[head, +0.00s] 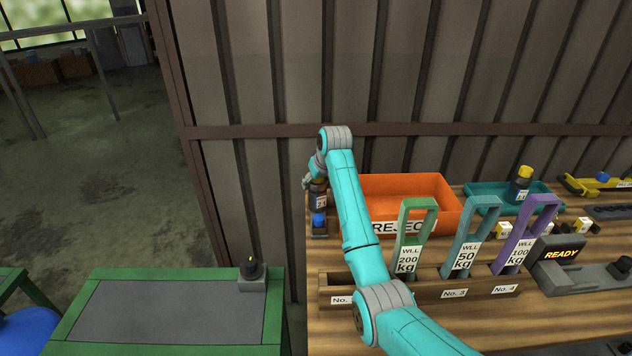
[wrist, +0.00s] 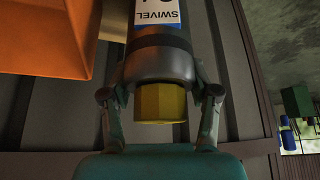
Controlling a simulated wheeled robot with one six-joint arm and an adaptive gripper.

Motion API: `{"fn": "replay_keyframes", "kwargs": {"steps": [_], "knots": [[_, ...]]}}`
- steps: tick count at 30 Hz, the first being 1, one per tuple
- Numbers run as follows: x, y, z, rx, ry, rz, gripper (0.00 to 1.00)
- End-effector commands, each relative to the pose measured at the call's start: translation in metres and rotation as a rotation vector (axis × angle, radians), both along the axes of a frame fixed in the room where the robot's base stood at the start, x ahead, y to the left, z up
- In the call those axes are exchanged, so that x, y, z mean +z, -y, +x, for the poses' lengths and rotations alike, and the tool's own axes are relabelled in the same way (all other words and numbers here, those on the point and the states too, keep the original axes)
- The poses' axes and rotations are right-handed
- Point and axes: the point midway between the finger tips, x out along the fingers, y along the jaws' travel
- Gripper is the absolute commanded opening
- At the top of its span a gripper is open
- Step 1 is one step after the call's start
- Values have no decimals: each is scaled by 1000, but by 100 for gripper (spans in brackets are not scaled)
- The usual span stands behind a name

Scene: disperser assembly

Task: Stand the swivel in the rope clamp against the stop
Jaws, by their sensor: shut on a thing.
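The swivel (wrist: 165,62) is a dark grey cylinder with a white and blue "SWIVEL" label and a yellow faceted end. My gripper (wrist: 160,93) is shut on it near the yellow end, one finger on each side. In the head view my gripper (head: 317,184) is at the far left end of the wooden bench, left of the orange bin. The swivel shows there only as a small dark labelled piece (head: 321,201), partly hidden by my gripper. I cannot tell for sure which fixture is the rope clamp, nor make out its stop.
A dark piece with a blue top (head: 319,222) is just below the swivel. The orange REJECT bin (head: 405,190) is close on the right. Tall tagged shackles (head: 415,225) stand in a wooden rack. A teal tray (head: 485,197) holds a yellow-topped part. A READY display (head: 560,255) is farther right.

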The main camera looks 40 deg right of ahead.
Motion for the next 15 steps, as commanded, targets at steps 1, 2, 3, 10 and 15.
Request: {"fn": "replay_keyframes", "kwargs": {"steps": [1, 2, 3, 10, 15], "knots": [[3, 0, 1, 0, 5, -2, 0], [3, 0, 1, 0, 5, -2, 0], [3, 0, 1, 0, 5, -2, 0], [-1, 0, 0, 0, 1, 0, 70], [-1, 0, 0, 0, 1, 0, 86]]}}
